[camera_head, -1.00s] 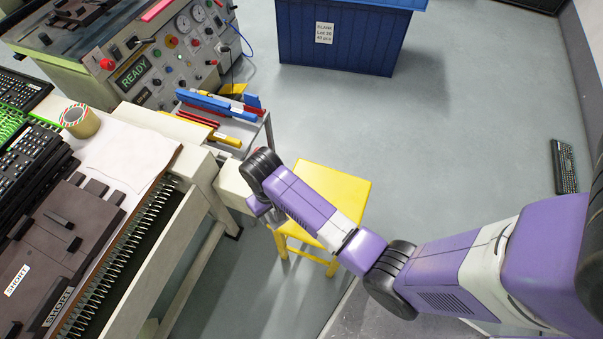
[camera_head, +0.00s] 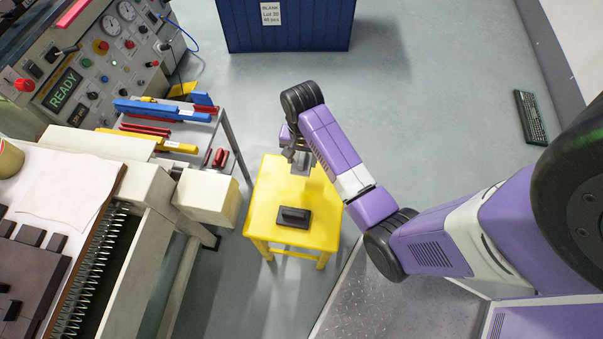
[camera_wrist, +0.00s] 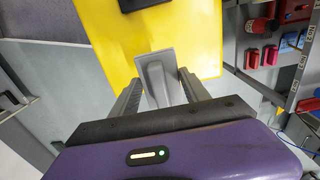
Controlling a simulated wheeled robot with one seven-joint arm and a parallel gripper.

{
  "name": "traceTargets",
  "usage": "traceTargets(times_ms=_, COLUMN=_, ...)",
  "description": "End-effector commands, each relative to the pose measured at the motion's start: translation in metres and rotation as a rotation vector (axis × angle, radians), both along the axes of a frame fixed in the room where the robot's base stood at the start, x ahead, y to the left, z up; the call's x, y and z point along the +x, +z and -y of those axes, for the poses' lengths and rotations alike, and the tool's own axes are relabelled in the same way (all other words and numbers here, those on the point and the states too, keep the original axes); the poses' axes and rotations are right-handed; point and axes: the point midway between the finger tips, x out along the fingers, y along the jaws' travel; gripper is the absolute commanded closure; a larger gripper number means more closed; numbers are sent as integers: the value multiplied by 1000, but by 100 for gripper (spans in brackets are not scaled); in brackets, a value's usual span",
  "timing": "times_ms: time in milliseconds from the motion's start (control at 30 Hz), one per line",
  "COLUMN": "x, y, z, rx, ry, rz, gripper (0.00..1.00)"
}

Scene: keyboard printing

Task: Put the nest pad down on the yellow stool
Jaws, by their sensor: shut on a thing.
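My gripper (camera_head: 296,152) is over the back part of the yellow stool (camera_head: 265,205). It is shut on a grey flat pad with a raised grip, which I take as the nest pad (camera_head: 301,168). In the wrist view the pad (camera_wrist: 154,60) sits between the two fingers (camera_wrist: 160,88), with the yellow seat (camera_wrist: 110,45) behind it. I cannot tell whether the pad touches the seat. A dark block with a raised handle (camera_head: 293,217) lies on the front part of the seat, apart from the held pad.
A grey rack (camera_head: 228,130) with blue, red and yellow tools stands left of the stool. The machine with a READY display (camera_head: 62,90) is at upper left. A blue bin (camera_head: 290,30) stands behind. A keyboard (camera_head: 530,117) lies on the floor at right, where there is free room.

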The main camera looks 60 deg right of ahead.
Motion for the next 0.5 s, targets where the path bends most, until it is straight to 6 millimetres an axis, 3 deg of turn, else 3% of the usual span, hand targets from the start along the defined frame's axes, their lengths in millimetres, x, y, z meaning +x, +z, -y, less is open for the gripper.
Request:
traceTargets(times_ms=33, x=-1, y=-14, z=0, rx=2, ry=0, rz=-4, gripper=84)
traceTargets(times_ms=200, x=-1, y=-48, z=0, rx=2, ry=0, rz=-2, gripper=84)
traceTargets(times_ms=500, x=0, y=-75, z=0, rx=1, ry=1, rz=0, gripper=84)
